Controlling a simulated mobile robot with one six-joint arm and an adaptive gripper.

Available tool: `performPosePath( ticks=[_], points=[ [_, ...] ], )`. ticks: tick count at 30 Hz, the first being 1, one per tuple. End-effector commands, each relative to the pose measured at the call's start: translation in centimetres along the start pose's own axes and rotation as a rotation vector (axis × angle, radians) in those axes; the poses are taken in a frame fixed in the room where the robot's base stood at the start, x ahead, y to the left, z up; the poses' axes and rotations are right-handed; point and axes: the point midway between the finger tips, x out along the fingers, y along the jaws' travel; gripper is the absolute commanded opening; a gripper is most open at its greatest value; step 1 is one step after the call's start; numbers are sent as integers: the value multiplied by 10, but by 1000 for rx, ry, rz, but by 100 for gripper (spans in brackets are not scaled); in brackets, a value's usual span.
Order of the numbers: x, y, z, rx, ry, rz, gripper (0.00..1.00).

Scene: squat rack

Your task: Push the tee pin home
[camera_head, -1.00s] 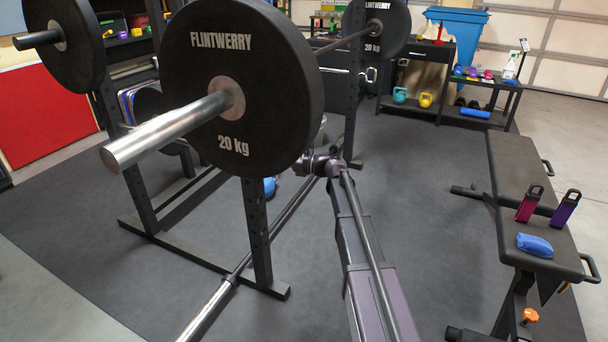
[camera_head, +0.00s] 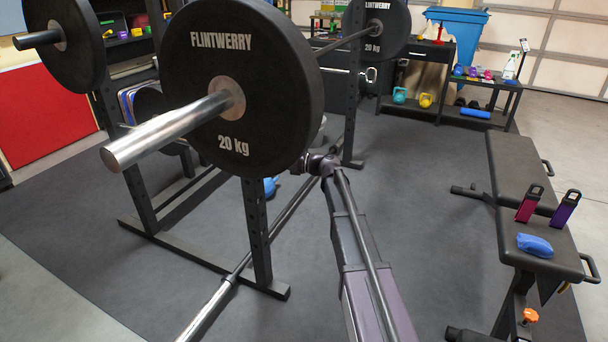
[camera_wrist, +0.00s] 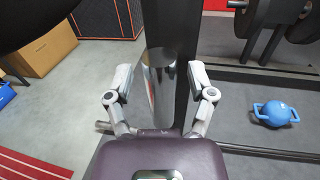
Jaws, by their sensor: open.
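My gripper (camera_wrist: 161,82) is open in the wrist view, its two grey fingers spread wide. A shiny metal cylinder (camera_wrist: 157,82) shows between the fingers, in front of a dark upright post (camera_wrist: 181,40). I cannot tell whether this cylinder is the tee pin, or whether a finger touches it. No tee pin can be made out for certain in either view. In the head view my arm reaches to the rack's near upright (camera_head: 256,225), just past the lower right edge of the large black 20 kg plate (camera_head: 240,125). The plate hides the fingers there.
The barbell sleeve (camera_head: 165,130) juts toward the camera. A bench (camera_head: 515,170) with two bottles and a blue pouch (camera_head: 534,245) stands at right. An orange knob (camera_head: 530,315) is on its frame. A blue kettlebell (camera_wrist: 276,113) is on the floor. Floor between rack and bench is clear.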

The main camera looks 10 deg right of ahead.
Motion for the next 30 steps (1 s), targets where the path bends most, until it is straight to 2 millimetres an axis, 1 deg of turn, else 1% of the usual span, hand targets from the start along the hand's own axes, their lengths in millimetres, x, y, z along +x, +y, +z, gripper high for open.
performPosePath(
  ticks=[8, 30],
  points=[
    [-6, 0, 0, 0, 0, -1, 71],
    [-48, 0, 0, 0, 0, -1, 71]
  ],
)
